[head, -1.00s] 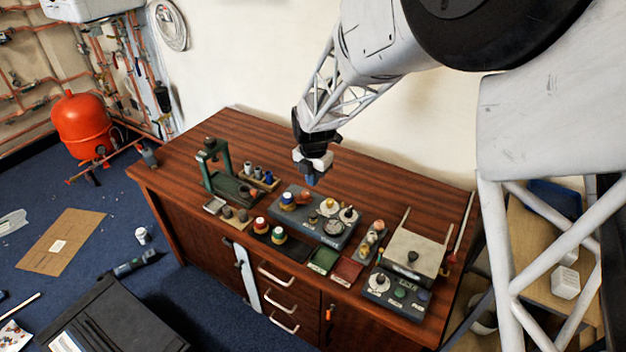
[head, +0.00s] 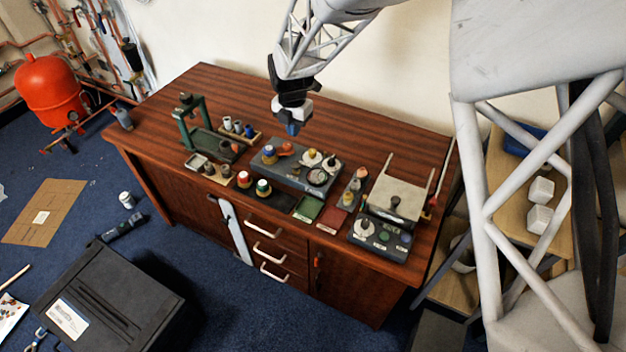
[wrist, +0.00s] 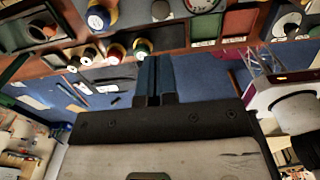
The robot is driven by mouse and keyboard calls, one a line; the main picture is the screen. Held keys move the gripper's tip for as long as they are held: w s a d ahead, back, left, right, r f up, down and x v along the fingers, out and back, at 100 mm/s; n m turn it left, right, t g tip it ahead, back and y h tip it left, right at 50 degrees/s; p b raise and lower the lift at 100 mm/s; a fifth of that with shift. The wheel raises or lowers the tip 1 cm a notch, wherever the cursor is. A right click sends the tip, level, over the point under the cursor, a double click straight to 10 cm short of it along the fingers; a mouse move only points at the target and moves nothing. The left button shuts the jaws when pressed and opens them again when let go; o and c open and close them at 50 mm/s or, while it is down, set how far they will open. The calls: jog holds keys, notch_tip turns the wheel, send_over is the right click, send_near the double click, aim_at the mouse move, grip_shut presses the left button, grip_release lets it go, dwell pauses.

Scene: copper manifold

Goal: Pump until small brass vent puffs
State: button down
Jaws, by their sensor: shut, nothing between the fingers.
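A grey panel (head: 284,177) lies on the wooden bench. On it are a blue-and-yellow knob (head: 269,154), an orange part (head: 286,149), pale round knobs (head: 311,158) and a round dial (head: 318,177). I cannot tell which small part is the brass vent or which is the pump, and I see no puff. My gripper (head: 292,131) hangs above the back of the panel, apart from it. In the wrist view its two blue fingers (wrist: 154,60) are together with nothing between them.
A green press-like stand (head: 190,130) is on the bench's left. Red-and-white and green-and-white spools (head: 263,187) stand in front of the panel. A box with a pale lid (head: 400,192) and a knob panel (head: 376,238) are at the right.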

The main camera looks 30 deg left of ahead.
aim_at(296, 165)
jog(key=shift+r, duration=0.95)
jog(key=shift+f, duration=0.15)
notch_tip(296, 165, down, 14)
jog(key=shift+r, duration=0.15)
dwell(0.3)
jog(key=shift+s+f, duration=0.1)
jog(key=shift+f, duration=0.95)
jog(key=shift+d+f, duration=0.1)
jog(key=shift+f, duration=0.05)
dwell(0.3)
